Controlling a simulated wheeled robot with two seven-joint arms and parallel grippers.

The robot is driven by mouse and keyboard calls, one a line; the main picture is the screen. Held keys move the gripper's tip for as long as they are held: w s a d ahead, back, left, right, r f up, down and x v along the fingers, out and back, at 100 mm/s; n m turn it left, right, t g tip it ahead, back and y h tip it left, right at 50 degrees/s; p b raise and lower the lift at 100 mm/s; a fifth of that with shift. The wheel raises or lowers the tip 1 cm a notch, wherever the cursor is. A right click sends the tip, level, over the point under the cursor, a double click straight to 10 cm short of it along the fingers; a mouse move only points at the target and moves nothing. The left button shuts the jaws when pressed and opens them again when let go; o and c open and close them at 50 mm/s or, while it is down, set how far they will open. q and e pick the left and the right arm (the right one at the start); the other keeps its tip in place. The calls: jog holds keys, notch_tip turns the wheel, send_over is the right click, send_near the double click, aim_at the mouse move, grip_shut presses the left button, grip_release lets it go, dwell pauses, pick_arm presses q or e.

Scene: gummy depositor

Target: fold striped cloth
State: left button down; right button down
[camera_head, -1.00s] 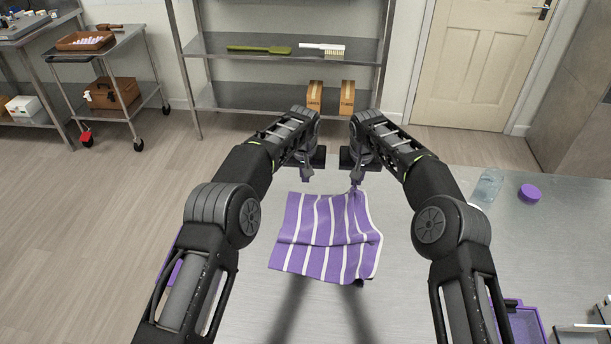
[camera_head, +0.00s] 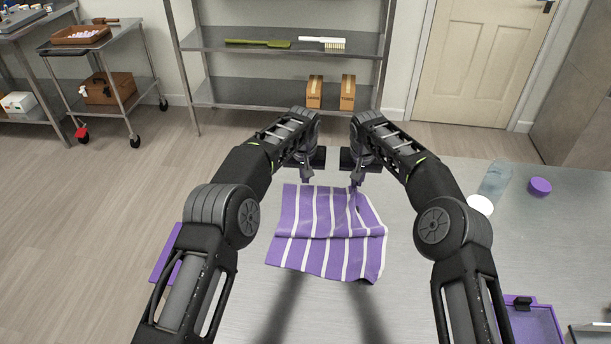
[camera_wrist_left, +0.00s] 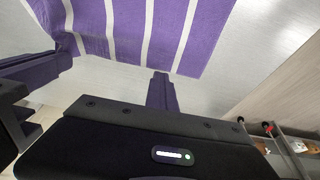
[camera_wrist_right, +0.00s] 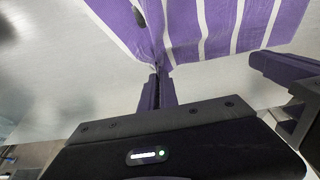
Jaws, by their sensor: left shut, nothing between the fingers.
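The purple and white striped cloth (camera_head: 325,255) lies on the steel table in front of me, with a crosswise ridge and its far right part pulled up. My right gripper (camera_head: 355,186) is shut on its far right corner; in the right wrist view the cloth bunches at the fingertips (camera_wrist_right: 157,76). My left gripper (camera_head: 307,181) is shut and empty at the cloth's far edge, left of the right gripper. In the left wrist view its fingers (camera_wrist_left: 161,80) end beside the cloth's edge (camera_wrist_left: 185,50); whether they touch it I cannot tell.
On the right of the table (camera_head: 560,240) stand a clear bottle (camera_head: 494,180), a white disc (camera_head: 480,205) and a purple lid (camera_head: 540,187). A purple tray (camera_head: 535,325) is at the near right. A shelf (camera_head: 290,98) stands beyond the table.

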pick_arm(q)
jog(key=shift+f+b, duration=0.35)
jog(key=shift+f, duration=0.35)
pick_arm(e)
jog(key=shift+f, duration=0.75)
